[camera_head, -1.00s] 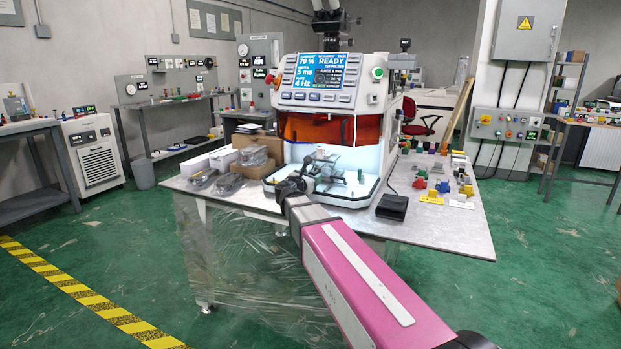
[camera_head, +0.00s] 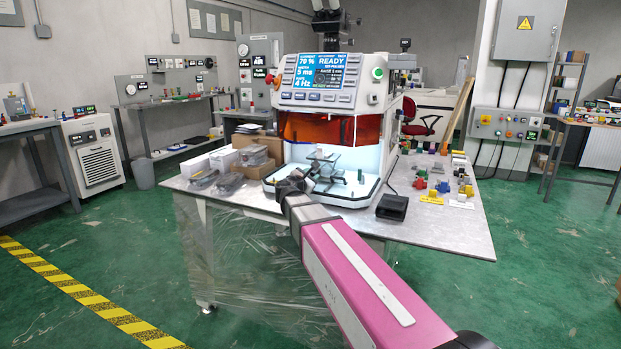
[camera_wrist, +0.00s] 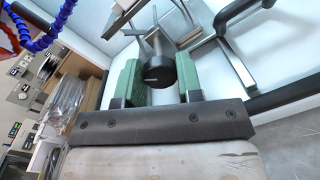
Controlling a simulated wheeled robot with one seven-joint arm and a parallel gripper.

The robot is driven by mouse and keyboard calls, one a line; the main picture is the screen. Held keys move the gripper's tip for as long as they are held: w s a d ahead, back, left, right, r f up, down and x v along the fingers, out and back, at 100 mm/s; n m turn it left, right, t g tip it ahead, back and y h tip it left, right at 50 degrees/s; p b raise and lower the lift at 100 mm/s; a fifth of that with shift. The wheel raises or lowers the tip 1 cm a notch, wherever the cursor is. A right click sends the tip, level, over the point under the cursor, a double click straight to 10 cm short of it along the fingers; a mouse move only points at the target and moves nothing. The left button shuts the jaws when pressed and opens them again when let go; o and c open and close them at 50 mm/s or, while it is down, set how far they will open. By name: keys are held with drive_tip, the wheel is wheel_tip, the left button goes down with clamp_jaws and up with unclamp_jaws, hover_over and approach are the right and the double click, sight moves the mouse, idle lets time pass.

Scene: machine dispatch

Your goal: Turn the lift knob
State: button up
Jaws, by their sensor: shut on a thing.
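The lift knob (camera_wrist: 155,74) is a dark round knob on the small metal stage (camera_head: 327,168) inside the lit machine chamber. In the wrist view it sits between the two green-padded fingers of my gripper (camera_wrist: 160,78), which is shut on it. In the head view my gripper (camera_head: 294,186) reaches in at the chamber's front left, and the knob is hidden there behind my gripper.
The machine (camera_head: 330,85) has an orange shield above the opening and a screen reading READY. Boxes and wrapped parts (camera_head: 232,165) lie to the left on the table (camera_head: 440,228). A black pedal (camera_head: 392,206) and small coloured parts lie to the right.

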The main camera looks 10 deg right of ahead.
drive_tip(key=m, duration=0.5)
drive_tip(key=shift+y, duration=0.3)
drive_tip(key=m, duration=0.5)
drive_tip(key=shift+y, duration=0.3)
drive_tip(key=o, duration=0.9)
drive_tip(key=shift+s, duration=0.1)
drive_tip(key=v, duration=1)
drive_tip(key=shift+s+a, duration=0.2)
drive_tip(key=shift+s, duration=0.05)
